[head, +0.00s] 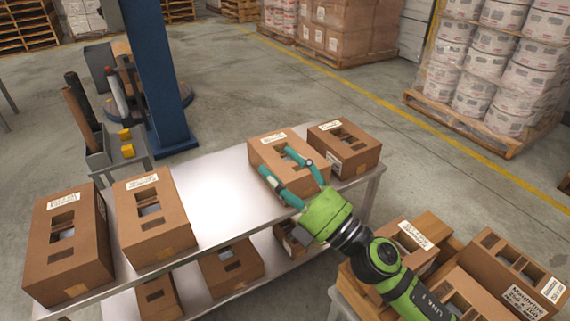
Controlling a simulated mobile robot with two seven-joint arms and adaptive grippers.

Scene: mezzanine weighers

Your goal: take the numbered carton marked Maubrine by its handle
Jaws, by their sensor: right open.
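A brown carton (505,262) at the lower right has dark print on its side that seems to read Maubrine, with smaller characters below; the frame's bottom edge cuts it off. My right gripper (275,160) is open, its two teal fingers apart over another brown carton (263,147) on the metal table. That carton has cut-out openings in its top and a white label too small to read. The fingers are over its top; I cannot tell whether they touch it. My left gripper is not in view.
The metal table (222,187) also holds a carton (358,158) at its right end and two cartons (150,222) at left. More cartons sit on its lower shelf. A blue column (160,75) stands behind. The table's middle is clear.

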